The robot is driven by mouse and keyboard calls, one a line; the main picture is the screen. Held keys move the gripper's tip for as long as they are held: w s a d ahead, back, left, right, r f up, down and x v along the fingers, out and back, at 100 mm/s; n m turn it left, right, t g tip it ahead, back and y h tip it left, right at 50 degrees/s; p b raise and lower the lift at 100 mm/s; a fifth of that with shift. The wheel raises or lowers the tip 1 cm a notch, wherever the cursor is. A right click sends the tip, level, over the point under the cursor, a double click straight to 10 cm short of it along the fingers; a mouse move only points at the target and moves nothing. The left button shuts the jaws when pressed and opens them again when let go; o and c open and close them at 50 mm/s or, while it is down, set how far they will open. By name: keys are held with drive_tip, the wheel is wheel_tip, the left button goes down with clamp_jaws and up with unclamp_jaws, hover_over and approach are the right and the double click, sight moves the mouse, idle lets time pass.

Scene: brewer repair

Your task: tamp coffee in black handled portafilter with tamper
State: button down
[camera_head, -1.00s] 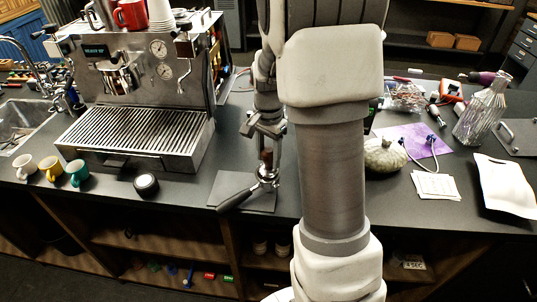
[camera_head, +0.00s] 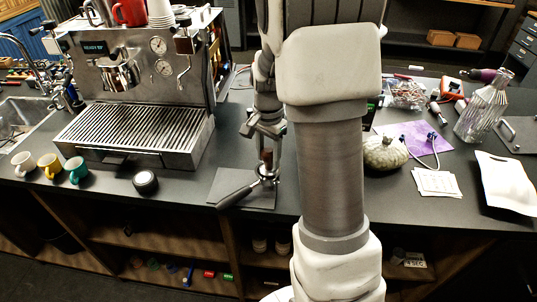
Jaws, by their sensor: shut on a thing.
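The black-handled portafilter (camera_head: 238,194) rests on a dark mat (camera_head: 226,181) on the counter, its handle pointing to the lower left. My gripper (camera_head: 266,150) is directly above the portafilter's basket, pointing down, and is shut on the tamper (camera_head: 266,158), of which a brown part shows. The tamper is upright over the basket. Whether its base touches the coffee cannot be told, as the inside of the basket is hidden. My arm covers the area just to the right.
The espresso machine (camera_head: 140,90) stands at the left, with a round black object (camera_head: 145,182) in front of it. Small cups (camera_head: 76,170) line the counter's left edge. A patterned round pot (camera_head: 384,152) and white cards (camera_head: 436,182) lie right of my arm.

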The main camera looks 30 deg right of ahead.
drive_tip(key=shift+s+a+f+b, duration=0.1)
drive_tip(key=shift+f+b, duration=0.25)
drive_tip(key=shift+f, duration=0.3)
idle(0.8)
drive_tip(key=shift+r, duration=0.15)
drive_tip(key=shift+r+p, duration=3.15)
drive_tip(key=shift+r, duration=0.85)
